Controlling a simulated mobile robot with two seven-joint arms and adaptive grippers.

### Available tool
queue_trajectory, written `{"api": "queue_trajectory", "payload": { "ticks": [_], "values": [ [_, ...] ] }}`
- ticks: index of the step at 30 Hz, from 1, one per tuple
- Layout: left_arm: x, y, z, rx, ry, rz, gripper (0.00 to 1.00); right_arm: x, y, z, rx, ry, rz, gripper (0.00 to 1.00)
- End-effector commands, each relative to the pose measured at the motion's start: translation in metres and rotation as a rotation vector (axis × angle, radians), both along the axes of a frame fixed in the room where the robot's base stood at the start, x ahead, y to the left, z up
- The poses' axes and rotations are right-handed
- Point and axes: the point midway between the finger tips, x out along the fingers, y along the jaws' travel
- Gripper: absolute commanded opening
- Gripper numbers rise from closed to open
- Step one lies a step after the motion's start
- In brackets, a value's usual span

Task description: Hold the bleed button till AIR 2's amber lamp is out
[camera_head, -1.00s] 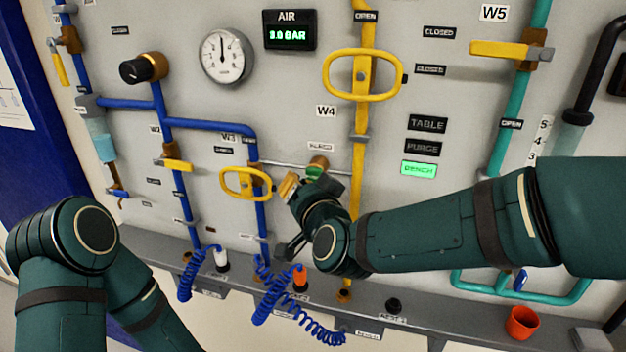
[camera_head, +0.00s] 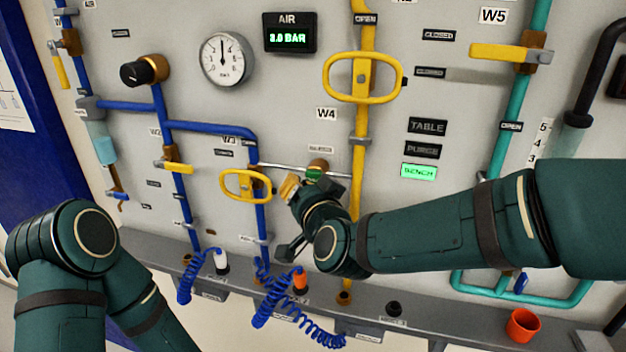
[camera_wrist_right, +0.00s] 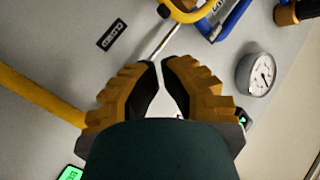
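My right gripper (camera_head: 291,187) is in front of the panel, just below a brass fitting (camera_head: 317,165) on the thin grey pipe. In the right wrist view its two yellow-brown fingers (camera_wrist_right: 160,64) nearly meet at the tips, with nothing seen held between them. My left arm is at the lower left; its gripper is out of frame.
The AIR display (camera_head: 290,33) reads about 3.0 BAR beside a round gauge (camera_head: 226,59). The green BENCH sign (camera_head: 419,171) is lit. Yellow handles (camera_head: 246,184) stand out near my right gripper. An orange cup (camera_head: 523,324) is on the ledge at right.

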Motion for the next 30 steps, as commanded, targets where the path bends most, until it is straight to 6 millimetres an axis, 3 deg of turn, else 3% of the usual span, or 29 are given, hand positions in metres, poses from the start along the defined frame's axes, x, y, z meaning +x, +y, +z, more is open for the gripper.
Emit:
{"api": "queue_trajectory", "payload": {
  "ticks": [30],
  "values": [
    [0.0000,0.0000,-0.0056,0.000,0.000,0.000,1.00,0.0082,-0.0027,0.0000,0.000,0.000,0.000,0.00]
  ]
}}
